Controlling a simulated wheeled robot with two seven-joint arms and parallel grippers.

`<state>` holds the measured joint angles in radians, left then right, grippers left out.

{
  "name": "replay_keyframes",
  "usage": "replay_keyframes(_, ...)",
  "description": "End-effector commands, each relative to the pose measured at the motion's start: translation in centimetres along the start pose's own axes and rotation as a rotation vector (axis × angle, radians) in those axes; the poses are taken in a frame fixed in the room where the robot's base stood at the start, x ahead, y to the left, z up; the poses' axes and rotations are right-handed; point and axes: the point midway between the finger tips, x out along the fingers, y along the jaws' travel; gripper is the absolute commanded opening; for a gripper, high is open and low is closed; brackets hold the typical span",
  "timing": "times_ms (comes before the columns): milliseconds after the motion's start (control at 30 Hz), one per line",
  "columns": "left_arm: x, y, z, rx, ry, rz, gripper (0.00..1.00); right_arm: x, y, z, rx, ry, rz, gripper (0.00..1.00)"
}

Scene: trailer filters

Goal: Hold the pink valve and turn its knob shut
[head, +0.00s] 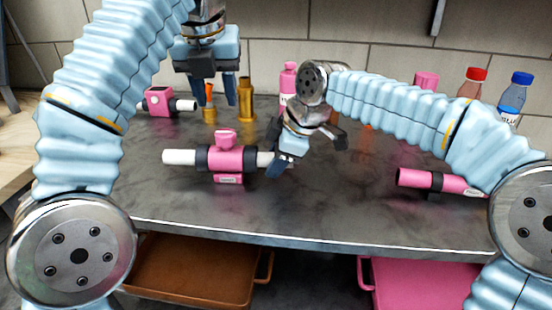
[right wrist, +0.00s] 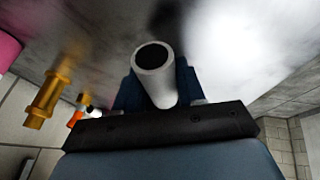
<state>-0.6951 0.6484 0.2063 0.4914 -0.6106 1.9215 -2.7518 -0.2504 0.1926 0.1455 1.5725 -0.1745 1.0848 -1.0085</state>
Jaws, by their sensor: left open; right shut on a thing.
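The pink valve (head: 226,159) lies level over the middle of the table, with black collars and a white pipe at each side. Its pink knob (head: 226,139) stands on top. My right gripper (head: 281,160) is shut on the white pipe at the valve's right end. In the right wrist view the open end of that white pipe (right wrist: 155,70) shows between the fingers. My left gripper (head: 217,99) is open and empty, pointing down, above and behind the knob. I cannot tell whether the valve touches the table.
A smaller pink valve (head: 158,101) lies at the back left. Brass fittings (head: 245,100) stand behind the left gripper. A pink bottle (head: 288,84) and capped bottles (head: 515,94) stand at the back. A pink cylinder (head: 414,179) lies at right. Brown (head: 190,270) and pink (head: 425,282) trays sit below the table.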

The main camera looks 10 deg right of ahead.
Motion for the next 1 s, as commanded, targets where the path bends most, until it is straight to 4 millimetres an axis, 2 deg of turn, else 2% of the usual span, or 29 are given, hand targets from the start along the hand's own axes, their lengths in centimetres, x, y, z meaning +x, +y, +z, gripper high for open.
replay_keyframes(67, 0.0, 0.0, 0.0, 0.0, 0.0, 0.0, 0.43, 0.0, 0.0, 0.0, 0.0, 0.0, 0.0, 0.0)
replay_keyframes(200, 0.5, -0.2, 0.4, -0.026, -0.004, -0.022, 0.64, 0.0, 0.0, 0.0, 0.0, 0.0, 0.0, 0.0)
replay_keyframes(267, 1.3, -0.8, 1.0, -0.07, -0.012, -0.063, 0.71, 0.0, 0.0, 0.0, 0.0, 0.0, 0.001, 0.0)
replay_keyframes(367, 3.4, -2.5, 2.8, -0.219, -0.022, -0.194, 0.71, 0.0, 0.0, 0.0, 0.0, 0.001, 0.001, 0.0)
replay_keyframes(500, 6.2, -6.1, 5.6, -0.594, 0.038, -0.501, 0.71, 0.0, 0.0, 0.0, 0.0, 0.001, 0.001, 0.0)
replay_keyframes(567, 6.6, -7.7, 6.6, -0.792, 0.108, -0.647, 0.71, 0.0, 0.0, 0.0, 0.0, 0.001, 0.001, 0.0)
replay_keyframes(667, 6.4, -9.7, 8.0, -1.134, 0.285, -0.87, 0.71, 0.0, 0.0, 0.0, 0.0, 0.001, 0.001, 0.0)
replay_keyframes(767, 5.2, -11.0, 8.9, -1.471, 0.532, -1.052, 0.71, 0.0, 0.0, 0.0, 0.0, 0.001, 0.001, 0.0)
replay_keyframes(900, 2.6, -12.0, 9.1, -1.897, 0.99, -1.208, 0.71, 0.0, 0.0, 0.0, 0.0, 0.001, 0.001, 0.0)
replay_keyframes(1000, 0.5, -12.1, 8.5, -2.154, 1.385, -1.232, 0.71, 0.0, 0.0, 0.0, 0.0, 0.001, 0.001, 0.0)
